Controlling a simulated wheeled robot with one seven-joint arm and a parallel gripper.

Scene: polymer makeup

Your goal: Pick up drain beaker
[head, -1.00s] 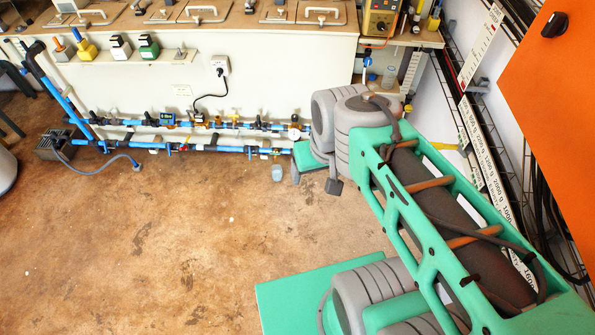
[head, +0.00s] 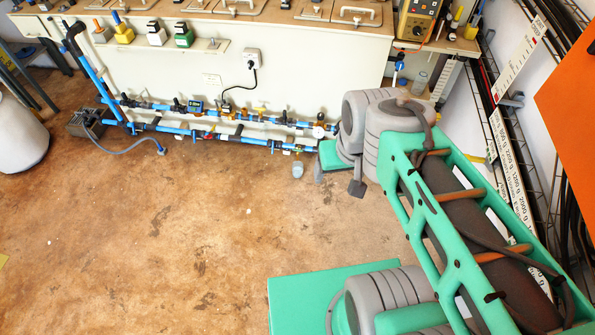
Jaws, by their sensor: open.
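A small grey, cup-like beaker (head: 298,169) stands on the brown floor below the blue pipes, in the middle of the head view. It seems to be the drain beaker. My gripper (head: 338,181) is just right of it in the picture, at the end of my grey and green arm. Its two grey fingers point down and are spread apart, with nothing seen between them. The left finger is close to the beaker, with a narrow gap in the picture. I cannot tell the difference in depth.
Blue and white pipes with valves and a gauge (head: 318,131) run along the white cabinet (head: 300,60) behind the beaker. A glass vessel (head: 419,82) stands on a shelf at right. A wire rack and orange panel (head: 572,100) are at far right.

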